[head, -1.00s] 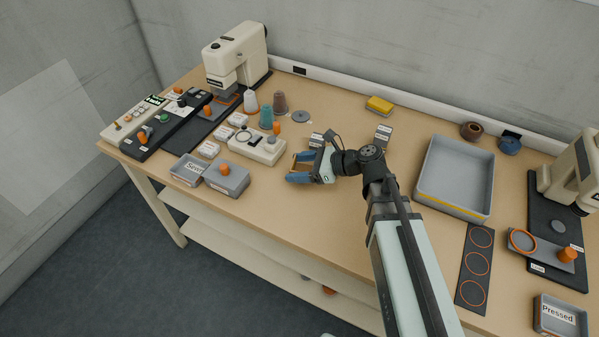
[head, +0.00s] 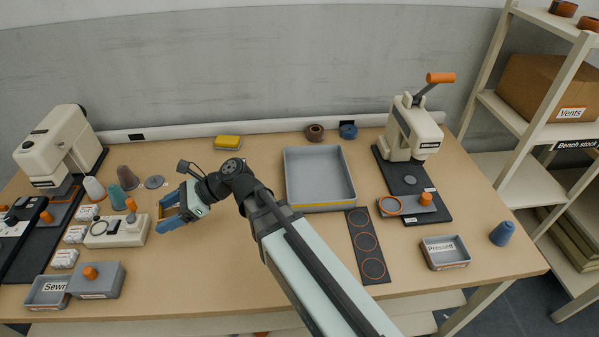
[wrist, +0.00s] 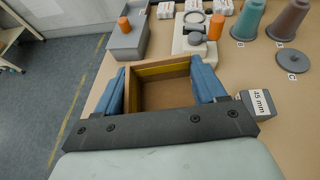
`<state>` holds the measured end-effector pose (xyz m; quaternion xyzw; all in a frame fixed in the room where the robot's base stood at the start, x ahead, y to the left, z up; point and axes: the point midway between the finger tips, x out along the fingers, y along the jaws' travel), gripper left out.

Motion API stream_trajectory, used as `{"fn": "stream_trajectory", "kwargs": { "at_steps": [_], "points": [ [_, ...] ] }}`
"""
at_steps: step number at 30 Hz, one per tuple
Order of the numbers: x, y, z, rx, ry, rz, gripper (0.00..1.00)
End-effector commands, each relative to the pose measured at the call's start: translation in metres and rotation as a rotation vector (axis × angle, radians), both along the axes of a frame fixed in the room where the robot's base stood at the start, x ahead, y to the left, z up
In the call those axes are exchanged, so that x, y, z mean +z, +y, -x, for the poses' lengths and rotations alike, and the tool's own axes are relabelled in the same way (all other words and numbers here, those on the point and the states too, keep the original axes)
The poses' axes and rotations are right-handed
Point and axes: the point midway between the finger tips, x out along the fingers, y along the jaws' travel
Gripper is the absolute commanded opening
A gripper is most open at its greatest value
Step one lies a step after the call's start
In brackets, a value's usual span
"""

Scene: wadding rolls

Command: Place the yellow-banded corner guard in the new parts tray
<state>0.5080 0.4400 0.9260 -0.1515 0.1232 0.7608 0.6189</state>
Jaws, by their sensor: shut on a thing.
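The guard shows most clearly in the wrist view (wrist: 160,70), between the two fingers, over the bench. I cannot tell whether it touches the bench. A large, shallow grey tray (head: 318,172) with a yellow strip along its front stands right of the gripper, beyond my arm. It looks empty, and I see no readable label on it. The guard is well to the left of this tray.
A block marked 45 mm (wrist: 258,104) stands close to the right finger. Left are cones (head: 127,178) and a cream fixture (head: 117,232). A dark strip with orange rings (head: 366,246), a press (head: 412,130) and a Pressed tray (head: 445,252) are on the right.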

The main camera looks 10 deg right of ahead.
Motion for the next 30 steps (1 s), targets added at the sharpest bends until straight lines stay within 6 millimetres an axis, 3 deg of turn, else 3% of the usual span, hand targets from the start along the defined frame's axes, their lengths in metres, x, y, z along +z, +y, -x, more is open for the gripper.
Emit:
{"fn": "stream_trajectory", "kwargs": {
  "at_steps": [14,30],
  "points": [
    [0.002,-0.104,-0.083,-0.209,-0.003,-0.002,0.42],
    [0.005,-0.246,-0.157,-0.456,-0.008,-0.003,0.42]
  ]
}}
